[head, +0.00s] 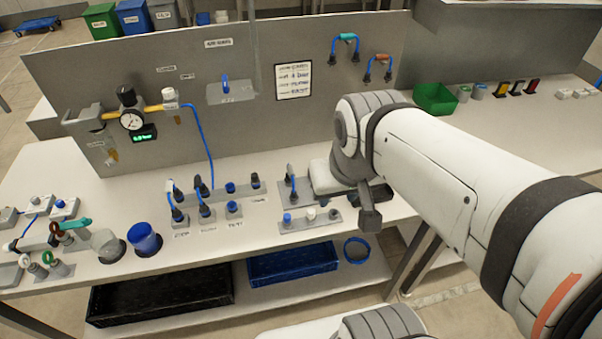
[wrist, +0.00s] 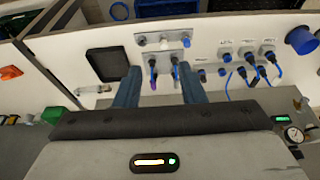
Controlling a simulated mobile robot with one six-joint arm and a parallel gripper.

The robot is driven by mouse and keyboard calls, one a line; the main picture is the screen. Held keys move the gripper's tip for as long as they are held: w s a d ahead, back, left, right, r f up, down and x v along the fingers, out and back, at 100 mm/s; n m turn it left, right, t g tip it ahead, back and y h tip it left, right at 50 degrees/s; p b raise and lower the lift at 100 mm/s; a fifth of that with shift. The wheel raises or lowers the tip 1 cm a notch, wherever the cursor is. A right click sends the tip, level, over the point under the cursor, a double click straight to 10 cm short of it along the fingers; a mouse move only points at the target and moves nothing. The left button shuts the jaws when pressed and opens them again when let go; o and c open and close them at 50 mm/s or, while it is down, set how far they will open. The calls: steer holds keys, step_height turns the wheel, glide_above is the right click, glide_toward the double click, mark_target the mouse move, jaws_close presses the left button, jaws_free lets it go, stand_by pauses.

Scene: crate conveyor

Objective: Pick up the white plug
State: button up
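The white plug (head: 311,214) stands upright in a grey rail (head: 297,226) near the table's front edge, between a blue plug (head: 287,218) and a dark plug (head: 333,213). In the wrist view the white plug (wrist: 165,43) is small, beyond the fingertips. My gripper (wrist: 160,78) is open in the wrist view, its two blue-grey fingers apart with nothing held between them. In the head view my wrist hangs over the table right of the rail, and the fingers are not clear.
A second grey rail with cabled plugs (head: 291,181) stands just behind. More plugs (head: 205,205) stand to the left, near blue cables. A back panel (head: 260,110) with a gauge (head: 132,120) rises behind the table. Blue (head: 293,263) and black crates (head: 160,297) lie on the shelf below.

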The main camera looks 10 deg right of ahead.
steer(key=shift+o, duration=1)
steer(key=shift+w+a+f, duration=0.1)
steer(key=shift+w+f, duration=0.15)
steer(key=shift+w, duration=0.05)
steer(key=n+g+b, duration=0.3)
steer(key=n+b, duration=0.2)
glide_toward(311, 211)
steer(key=shift+s+f, duration=0.25)
steer(key=shift+n, duration=0.3)
steer(key=f, duration=0.6)
steer(key=w+f+p, duration=0.1)
steer(key=f, duration=0.2)
steer(key=shift+c, duration=0.2)
jaws_close()
steer(key=shift+r, duration=0.1)
